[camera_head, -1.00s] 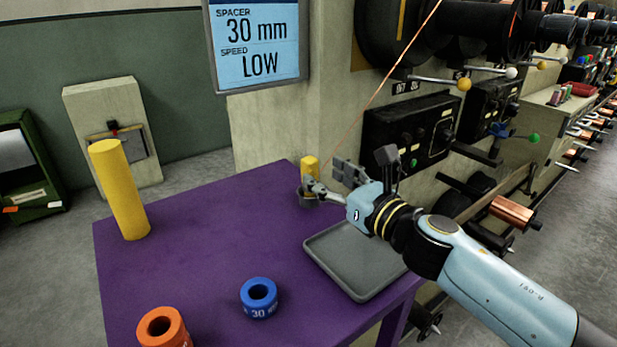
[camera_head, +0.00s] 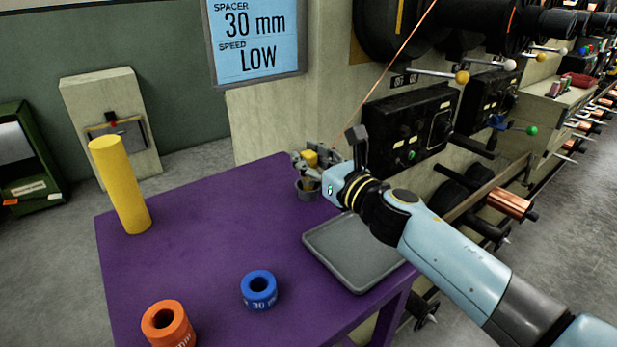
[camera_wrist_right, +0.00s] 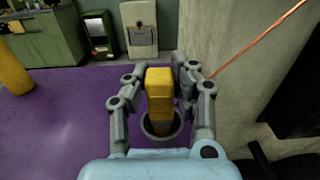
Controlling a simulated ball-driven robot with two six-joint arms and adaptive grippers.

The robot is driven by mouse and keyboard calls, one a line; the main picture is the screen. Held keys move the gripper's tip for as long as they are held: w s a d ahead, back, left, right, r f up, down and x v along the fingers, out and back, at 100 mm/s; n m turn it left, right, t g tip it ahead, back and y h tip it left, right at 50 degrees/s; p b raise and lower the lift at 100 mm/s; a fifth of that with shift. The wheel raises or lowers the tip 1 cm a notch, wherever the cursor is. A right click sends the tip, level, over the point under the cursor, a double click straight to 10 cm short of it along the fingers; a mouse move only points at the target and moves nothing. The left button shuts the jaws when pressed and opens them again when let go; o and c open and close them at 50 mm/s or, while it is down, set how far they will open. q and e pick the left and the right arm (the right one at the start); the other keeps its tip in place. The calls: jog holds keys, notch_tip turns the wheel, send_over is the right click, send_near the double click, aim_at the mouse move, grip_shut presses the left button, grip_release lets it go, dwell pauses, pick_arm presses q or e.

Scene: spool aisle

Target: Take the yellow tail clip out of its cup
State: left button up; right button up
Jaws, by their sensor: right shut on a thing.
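The yellow tail clip (camera_head: 310,159) stands upright at the back right of the purple table, its lower end in a small grey cup (camera_head: 306,190). My right gripper (camera_head: 308,163) is shut on the clip from both sides, just above the cup. In the right wrist view the clip (camera_wrist_right: 159,88) is between the two fingers, and its lower end goes down inside the cup rim (camera_wrist_right: 150,136). The fingers hide part of the clip in the head view. My left gripper is out of view.
The purple table (camera_head: 200,245) holds a tall yellow cylinder (camera_head: 122,188), an orange ring (camera_head: 166,325), a blue ring (camera_head: 259,291) and an empty grey tray (camera_head: 352,252). A concrete pillar and machine controls (camera_head: 410,128) stand close behind. A copper wire (camera_head: 400,58) slants down near my gripper.

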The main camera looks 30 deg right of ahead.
grip_shut()
jog(key=shift+r, duration=0.1)
jog(key=shift+r+p, duration=0.55)
notch_tip(320, 180, up, 4)
jog(key=p, duration=0.3)
jog(key=shift+d+f, duration=0.1)
jog(key=shift+d, duration=0.05)
jog(key=s+d+r, duration=0.4)
jog(key=d+r, duration=0.2)
jog(key=d, duration=0.4)
jog(key=shift+s+d, duration=0.15)
jog(key=shift+d, duration=0.15)
jog(key=shift+a, duration=0.1)
